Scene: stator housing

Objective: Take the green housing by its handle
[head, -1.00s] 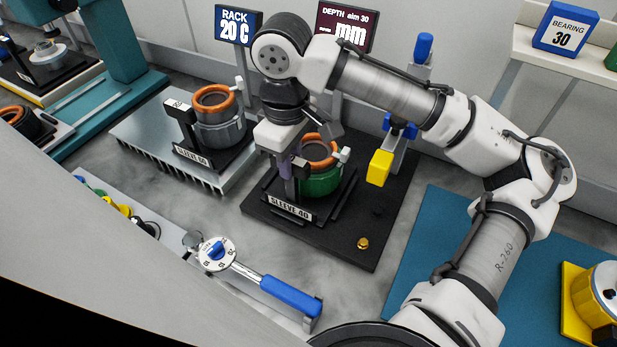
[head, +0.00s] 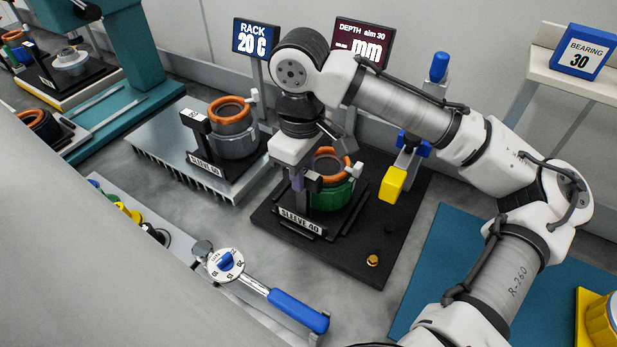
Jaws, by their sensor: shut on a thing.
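The green housing (head: 336,196) stands upright on a black fixture plate (head: 350,250) behind a label reading SLEEVE 40. It has an orange winding ring on top and a white block at its right. Its black handle (head: 314,183) is on its left side. My gripper (head: 299,184) points down at the handle and is shut on it. The fingertips are small and partly hidden, so the exact contact is hard to see. The housing looks seated on the plate.
A grey housing (head: 233,135) stands on a finned metal rack (head: 160,140) to the left. A post with a yellow block (head: 393,184) stands close at right. A blue-handled torque wrench (head: 298,310) lies in front. A teal mat (head: 445,255) is at right.

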